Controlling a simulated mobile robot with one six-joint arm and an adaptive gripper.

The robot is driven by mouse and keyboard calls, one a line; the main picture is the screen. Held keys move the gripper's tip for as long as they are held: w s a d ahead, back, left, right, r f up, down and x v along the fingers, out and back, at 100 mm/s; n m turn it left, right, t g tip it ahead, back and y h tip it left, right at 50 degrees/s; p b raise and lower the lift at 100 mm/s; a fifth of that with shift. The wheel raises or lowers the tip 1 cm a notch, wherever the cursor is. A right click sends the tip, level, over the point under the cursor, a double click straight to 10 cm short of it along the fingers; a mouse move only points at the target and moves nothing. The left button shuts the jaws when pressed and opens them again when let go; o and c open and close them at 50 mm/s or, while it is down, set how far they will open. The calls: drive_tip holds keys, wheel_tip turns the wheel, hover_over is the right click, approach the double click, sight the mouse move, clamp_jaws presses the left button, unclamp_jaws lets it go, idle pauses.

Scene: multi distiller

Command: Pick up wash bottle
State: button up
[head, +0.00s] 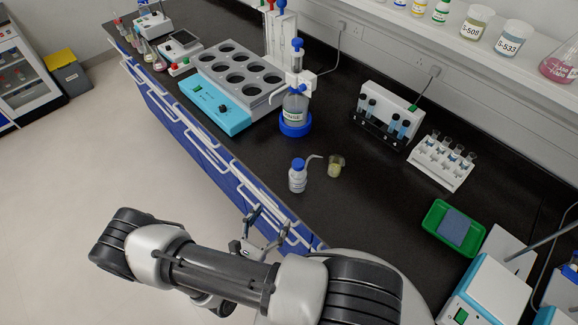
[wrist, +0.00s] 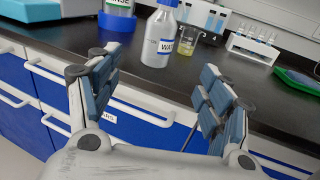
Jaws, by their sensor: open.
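The wash bottle (head: 298,177) is a small white bottle with a blue cap and a bent spout pointing right. It stands upright on the black bench near the front edge. In the wrist view the wash bottle (wrist: 160,38) shows beyond the fingers, its top cut off by the frame and part of its label readable. My gripper (head: 262,222) is at the bench's front edge, short of the bottle and not touching it. In the wrist view my gripper (wrist: 155,95) has its fingers spread wide with nothing between them.
A small beaker (head: 335,166) of yellowish liquid stands just right of the bottle, by its spout. A larger bottle with a blue base (head: 295,128) stands behind. A tube rack (head: 441,162) and green tray (head: 452,228) are to the right. White drawer handles (head: 208,143) line the bench front.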

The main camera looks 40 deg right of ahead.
sight(294, 185)
drive_tip(key=x, duration=1.1)
drive_tip(key=shift+w+d+f+b, duration=0.1)
drive_tip(key=shift+d+b, duration=0.2)
drive_tip(key=shift+d, duration=0.05)
drive_tip(key=shift+r+x, duration=0.15)
drive_tip(key=shift+x, duration=1.25)
drive_tip(key=shift+r+x, duration=0.1)
drive_tip(key=shift+x, duration=1.25)
drive_tip(key=shift+w, duration=0.1)
drive_tip(key=shift+c, duration=0.3)
drive_tip(key=c, duration=0.8)
